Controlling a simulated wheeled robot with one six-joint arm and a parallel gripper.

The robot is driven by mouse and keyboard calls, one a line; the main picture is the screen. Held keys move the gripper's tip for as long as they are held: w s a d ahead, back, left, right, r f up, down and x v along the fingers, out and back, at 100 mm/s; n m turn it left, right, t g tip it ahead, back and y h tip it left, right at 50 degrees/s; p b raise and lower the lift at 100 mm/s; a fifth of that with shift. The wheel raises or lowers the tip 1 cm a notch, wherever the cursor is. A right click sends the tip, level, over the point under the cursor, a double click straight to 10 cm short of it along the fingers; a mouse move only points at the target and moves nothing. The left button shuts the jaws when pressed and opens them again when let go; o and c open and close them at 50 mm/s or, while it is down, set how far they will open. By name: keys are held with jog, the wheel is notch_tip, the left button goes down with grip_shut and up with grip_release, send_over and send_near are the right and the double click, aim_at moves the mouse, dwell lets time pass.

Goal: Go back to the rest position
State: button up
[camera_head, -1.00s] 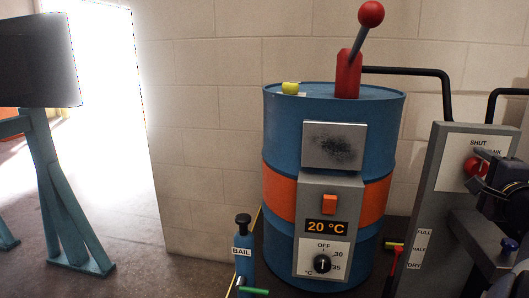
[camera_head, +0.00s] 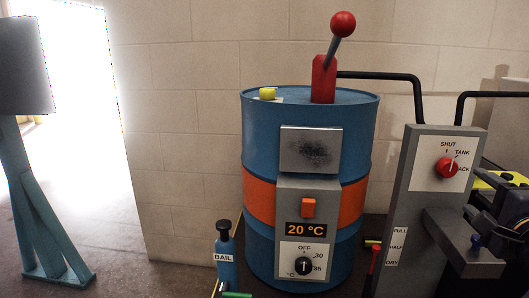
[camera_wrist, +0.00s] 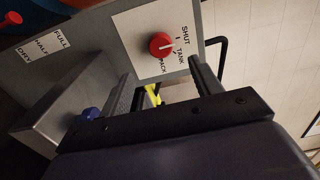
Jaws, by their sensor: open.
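My gripper (camera_head: 478,198) is at the right edge of the head view, open and empty. In the wrist view its two fingers (camera_wrist: 161,74) stand apart with nothing between them but background. The red selector knob (camera_head: 446,168) is on a white plate marked SHUT, TANK and PACK; it also shows just beyond the fingers in the wrist view (camera_wrist: 160,45). Its pale mark appears to point toward TANK. My gripper is clear of the knob, to its right and lower in the head view.
The grey panel (camera_head: 405,215) with a grey ledge (camera_head: 465,245) and blue knob (camera_head: 476,240) is close to my gripper. A blue drum (camera_head: 262,140) with a red lever (camera_head: 324,78) stands left of it. A blue BAIL bottle (camera_head: 225,270) and teal stand (camera_head: 40,240) are farther left.

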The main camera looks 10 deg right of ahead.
aim_at(451, 168)
jog(key=b+x, duration=0.1)
jog(key=x, duration=1)
jog(key=shift+f+b, duration=0.2)
jog(key=shift+b, duration=0.15)
jog(key=shift+r+p, duration=0.35)
jog(key=shift+p, duration=0.45)
jog(key=shift+s+m+p, duration=0.1)
jog(key=shift+m+p, duration=0.4)
jog(key=m+p, duration=0.4)
jog(key=p, duration=0.2)
jog(key=shift+p, duration=0.4)
jog(key=m+p, duration=0.4)
jog(key=p, duration=0.4)
jog(key=shift+r+m+p, duration=0.15)
jog(key=shift+m+p, duration=0.15)
jog(key=shift+p, duration=0.05)
jog(key=m+p, duration=0.5)
jog(key=p, duration=0.5)
jog(key=shift+d+m, duration=0.1)
jog(key=shift+m, duration=0.3)
jog(key=m+p, duration=0.3)
jog(key=p, duration=0.2)
jog(key=shift+s, duration=0.1)
jog(key=shift+d+m+p, duration=0.1)
jog(key=shift+m+p, duration=0.5)
jog(key=shift+p, duration=0.35)
